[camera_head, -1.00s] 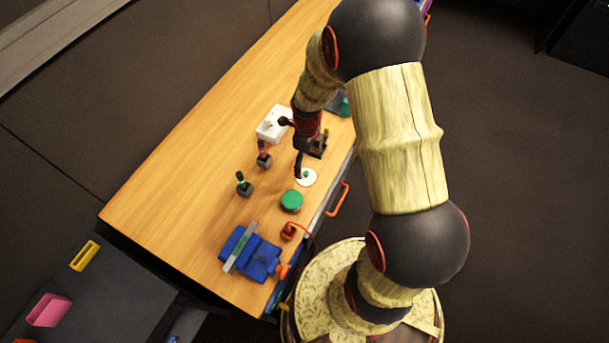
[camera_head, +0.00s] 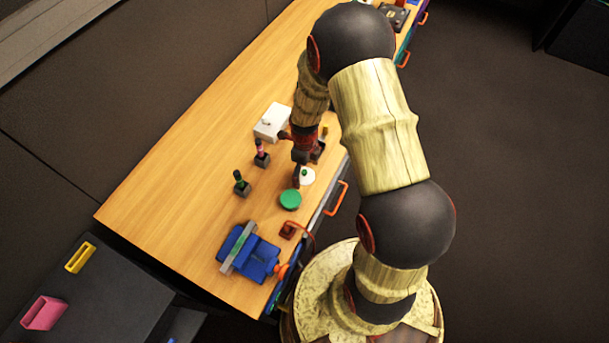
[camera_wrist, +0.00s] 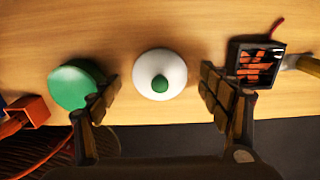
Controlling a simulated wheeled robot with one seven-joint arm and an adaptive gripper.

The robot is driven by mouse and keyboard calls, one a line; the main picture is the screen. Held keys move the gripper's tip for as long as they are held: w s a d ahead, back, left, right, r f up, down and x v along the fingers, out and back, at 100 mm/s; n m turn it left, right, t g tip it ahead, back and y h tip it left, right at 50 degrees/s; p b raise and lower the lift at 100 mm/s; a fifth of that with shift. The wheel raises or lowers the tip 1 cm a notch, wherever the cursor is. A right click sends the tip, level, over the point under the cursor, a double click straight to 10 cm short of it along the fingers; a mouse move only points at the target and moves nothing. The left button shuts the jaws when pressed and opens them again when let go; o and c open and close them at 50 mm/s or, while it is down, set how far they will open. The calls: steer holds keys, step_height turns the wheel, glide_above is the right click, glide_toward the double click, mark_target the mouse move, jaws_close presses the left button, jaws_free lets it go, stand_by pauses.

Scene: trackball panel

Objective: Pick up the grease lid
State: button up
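The lid, a white round disc (camera_wrist: 148,72) with a green knob (camera_wrist: 160,84), lies on the wooden table. In the head view the white lid (camera_head: 308,177) is partly covered by my gripper (camera_head: 299,174). In the wrist view my gripper (camera_wrist: 160,96) is open, with one finger on each side of the lid and nothing held. Gaps show between the fingers and the lid; the height above it is hard to tell. A green round container (camera_wrist: 74,88) stands just left of the left finger, and also shows in the head view (camera_head: 290,199).
A black box with orange pieces (camera_wrist: 256,66) stands close to the right finger. An orange-red block (camera_wrist: 30,112) is at the lower left. A blue vise-like device (camera_head: 248,254), two small upright handles (camera_head: 242,184) and a white box (camera_head: 272,121) stand on the table (camera_head: 190,170).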

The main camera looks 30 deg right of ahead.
steer(key=shift+c, duration=1.2)
steer(key=c, duration=0.7)
